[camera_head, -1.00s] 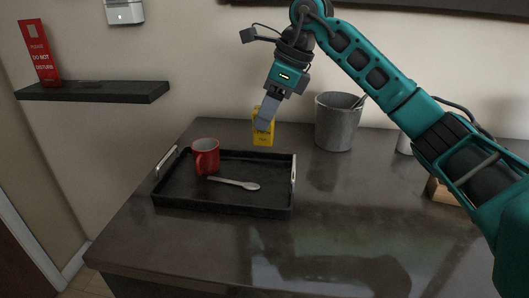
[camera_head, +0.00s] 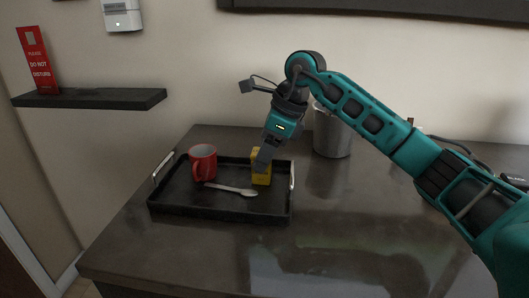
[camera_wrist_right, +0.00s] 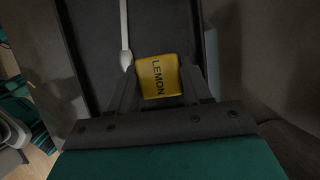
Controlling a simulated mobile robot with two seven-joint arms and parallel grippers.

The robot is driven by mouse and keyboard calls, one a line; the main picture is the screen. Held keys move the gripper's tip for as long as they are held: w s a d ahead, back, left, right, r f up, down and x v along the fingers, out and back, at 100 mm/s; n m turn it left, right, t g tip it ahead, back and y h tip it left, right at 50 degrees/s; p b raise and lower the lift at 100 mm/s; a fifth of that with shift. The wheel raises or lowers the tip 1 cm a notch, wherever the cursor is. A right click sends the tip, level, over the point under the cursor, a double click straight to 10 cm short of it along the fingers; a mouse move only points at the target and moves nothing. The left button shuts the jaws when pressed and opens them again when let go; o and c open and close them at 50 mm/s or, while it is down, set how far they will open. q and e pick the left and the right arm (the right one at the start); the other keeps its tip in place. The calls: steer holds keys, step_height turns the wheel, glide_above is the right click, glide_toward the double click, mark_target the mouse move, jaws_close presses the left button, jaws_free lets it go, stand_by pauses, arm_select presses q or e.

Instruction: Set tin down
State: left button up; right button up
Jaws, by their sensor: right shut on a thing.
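The tin (camera_head: 262,172) is a small yellow box, and the word LEMON shows on it in the right wrist view (camera_wrist_right: 158,76). My right gripper (camera_head: 262,163) is shut on the tin, with one finger on each side of it. The tin is upright inside the right part of the black tray (camera_head: 215,211), at or just above the tray's floor; I cannot tell whether it touches. My left gripper is not in view.
A red mug (camera_head: 203,163) stands in the tray's left part. A spoon (camera_head: 230,189) lies in the tray in front of the tin. A grey bin (camera_head: 332,136) stands behind to the right. The counter (camera_head: 350,235) right of the tray is clear.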

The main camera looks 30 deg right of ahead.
steer(key=o, duration=1.1)
steer(key=shift+c, duration=0.2)
steer(key=p+v, duration=0.2)
steer(key=v, duration=1)
